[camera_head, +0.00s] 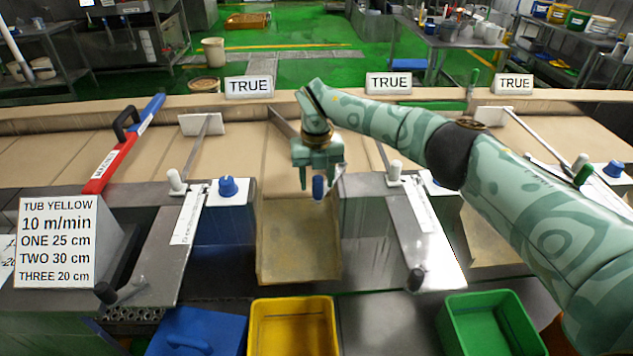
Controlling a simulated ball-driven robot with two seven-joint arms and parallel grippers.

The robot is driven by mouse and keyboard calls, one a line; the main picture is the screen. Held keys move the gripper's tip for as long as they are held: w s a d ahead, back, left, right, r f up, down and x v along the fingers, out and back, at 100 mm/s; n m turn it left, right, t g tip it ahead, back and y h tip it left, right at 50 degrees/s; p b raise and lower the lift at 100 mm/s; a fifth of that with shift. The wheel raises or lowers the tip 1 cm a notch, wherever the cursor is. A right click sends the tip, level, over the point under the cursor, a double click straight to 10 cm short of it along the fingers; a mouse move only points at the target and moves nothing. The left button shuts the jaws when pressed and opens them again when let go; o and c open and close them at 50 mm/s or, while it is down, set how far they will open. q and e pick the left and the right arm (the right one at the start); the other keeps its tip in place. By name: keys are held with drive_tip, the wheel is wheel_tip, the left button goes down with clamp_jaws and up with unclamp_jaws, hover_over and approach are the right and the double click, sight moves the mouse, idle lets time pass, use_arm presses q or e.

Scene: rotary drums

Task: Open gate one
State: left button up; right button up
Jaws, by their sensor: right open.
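My right gripper (317,170) hangs over the front edge of the belt, above the tan chute (298,245). Its jaws are open. A small dark blue piece (318,188) shows at its fingertips; I cannot tell what it is. A white upright handle (175,181) stands left of the gripper, with a thin bar running back to a white plate (192,125). A second white handle (395,169) stands to its right, and another (580,161) farther right. The gripper touches none of these handles. No gate number is readable on them. My left gripper is out of view.
Blue knobs (227,186) sit on white boxes along the front. A sign (56,242) and a red-and-blue magnet bar (122,150) are at left. Blue (197,333), yellow (292,305) and green (490,300) tubs stand below. White TRUE signs (249,87) line the back.

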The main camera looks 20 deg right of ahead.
wheel_tip(320, 180, up, 15)
drive_tip(key=shift+p, duration=0.4)
drive_tip(key=shift+a+f, duration=0.1)
